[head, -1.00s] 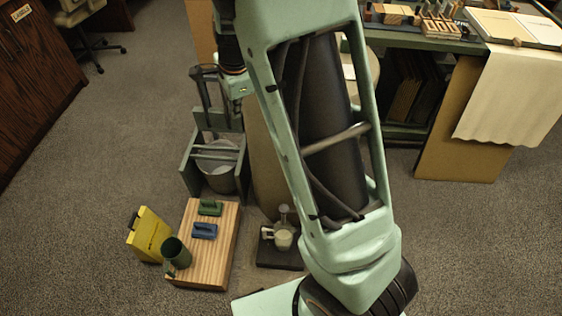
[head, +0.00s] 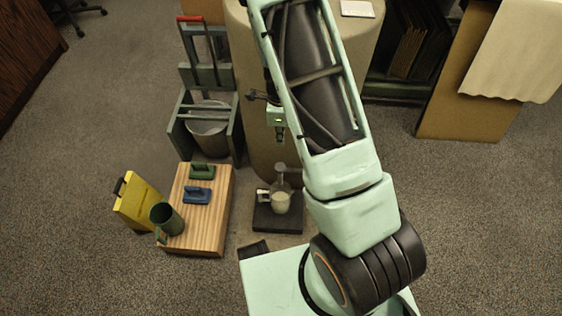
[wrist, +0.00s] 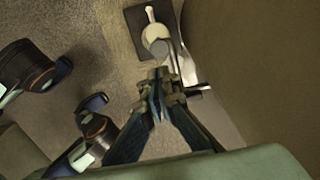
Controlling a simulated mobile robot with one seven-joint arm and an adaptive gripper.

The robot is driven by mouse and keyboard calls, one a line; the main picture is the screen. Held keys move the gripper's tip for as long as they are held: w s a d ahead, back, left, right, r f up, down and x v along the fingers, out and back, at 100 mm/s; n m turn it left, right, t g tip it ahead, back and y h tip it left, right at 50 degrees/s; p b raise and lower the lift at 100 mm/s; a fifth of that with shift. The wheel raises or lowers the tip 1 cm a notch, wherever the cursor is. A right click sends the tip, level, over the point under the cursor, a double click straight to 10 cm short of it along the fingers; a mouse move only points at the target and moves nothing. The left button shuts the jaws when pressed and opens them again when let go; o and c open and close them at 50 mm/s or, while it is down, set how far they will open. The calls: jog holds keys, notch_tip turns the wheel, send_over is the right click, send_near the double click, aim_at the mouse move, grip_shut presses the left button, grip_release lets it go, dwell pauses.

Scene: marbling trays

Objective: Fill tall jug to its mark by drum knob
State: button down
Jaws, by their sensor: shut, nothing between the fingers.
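A pale jug (head: 281,203) with a handle on its left stands upright on a black base (head: 291,224) beside the drum (head: 262,150). A grey metal tap piece with a round top (head: 280,168) rises just above and behind the jug. My gripper (head: 280,138) hangs above it, in front of the drum, its fingers pointing down. In the wrist view, my gripper (wrist: 160,76) is shut and empty. Past its tips show the metal tap (wrist: 170,57), the pale jug (wrist: 155,35) and the black base (wrist: 133,20). The fingers partly hide the tap. The jug's mark cannot be made out.
A metal bucket (head: 209,135) stands in a green frame (head: 180,140) behind.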

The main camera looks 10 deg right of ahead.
aim_at(280, 167)
jog(key=shift+f, duration=0.15)
notch_tip(280, 167, down, 14)
jog(key=b, duration=0.4)
jog(key=shift+b, duration=0.4)
jog(key=shift+f+b, duration=0.9)
jog(key=shift+f, duration=0.45)
jog(key=shift+r, duration=0.1)
jog(key=shift+d+r+p, duration=0.1)
jog(key=shift+r+p, duration=0.5)
notch_tip(280, 167, up, 13)
jog(key=p, duration=0.5)
jog(key=shift+f, duration=0.1)
dwell(0.4)
